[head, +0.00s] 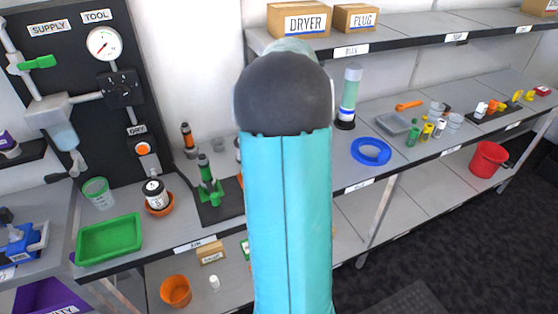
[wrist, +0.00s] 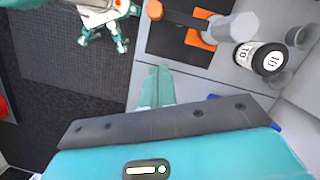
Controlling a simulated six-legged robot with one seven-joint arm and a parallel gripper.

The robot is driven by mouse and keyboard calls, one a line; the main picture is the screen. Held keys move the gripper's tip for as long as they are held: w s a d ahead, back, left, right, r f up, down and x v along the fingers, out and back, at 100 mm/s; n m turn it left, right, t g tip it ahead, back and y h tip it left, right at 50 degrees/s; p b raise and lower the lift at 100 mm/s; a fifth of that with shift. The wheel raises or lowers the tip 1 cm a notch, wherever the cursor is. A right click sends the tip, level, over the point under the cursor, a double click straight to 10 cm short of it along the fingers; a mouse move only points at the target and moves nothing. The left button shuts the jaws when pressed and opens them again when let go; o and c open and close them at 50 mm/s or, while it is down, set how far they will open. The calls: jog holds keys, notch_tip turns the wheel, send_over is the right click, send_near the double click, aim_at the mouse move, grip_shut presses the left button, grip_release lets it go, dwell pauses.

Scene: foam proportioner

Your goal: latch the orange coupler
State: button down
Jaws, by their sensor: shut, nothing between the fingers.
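In the wrist view an orange part (wrist: 201,38), which looks like the orange coupler, shows on a dark mat (wrist: 170,42). A grey cylinder and a dark rod with an orange end (wrist: 155,10) lie across it in the picture. I cannot tell whether its latch is open or closed. My gripper (wrist: 156,78) is shut and empty, its teal fingers apart from the coupler and below it in the picture. In the head view my arm hides my gripper and part of the mat; a green finned fitting (head: 208,185) and a dark-and-orange one (head: 187,137) stand left of the arm.
A white-and-black jar (wrist: 260,57) stands right of the coupler in the wrist view. The shelf right of the ring holds several small items.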

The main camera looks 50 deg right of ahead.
jog(key=shift+v, duration=1.9)
jog(key=w+a+r+n+t+h, duration=0.1)
jog(key=w+a+r+n, duration=0.2)
jog(key=a, duration=0.7)
jog(key=w+a+r+n+t+h, duration=0.1)
jog(key=a+r+n, duration=0.3)
jog(key=a, duration=0.7)
jog(key=s+a+f+n+t, duration=0.1)
jog(key=s+a+n, duration=0.3)
jog(key=a, duration=0.5)
jog(key=s+a+f+n+t, duration=0.1)
jog(key=s+a+n+t, duration=0.1)
jog(key=s+a+n, duration=0.2)
jog(key=shift+a+f+n+h, duration=0.4)
jog(key=shift+a+n, duration=1.5)
jog(key=shift+a, duration=1.35)
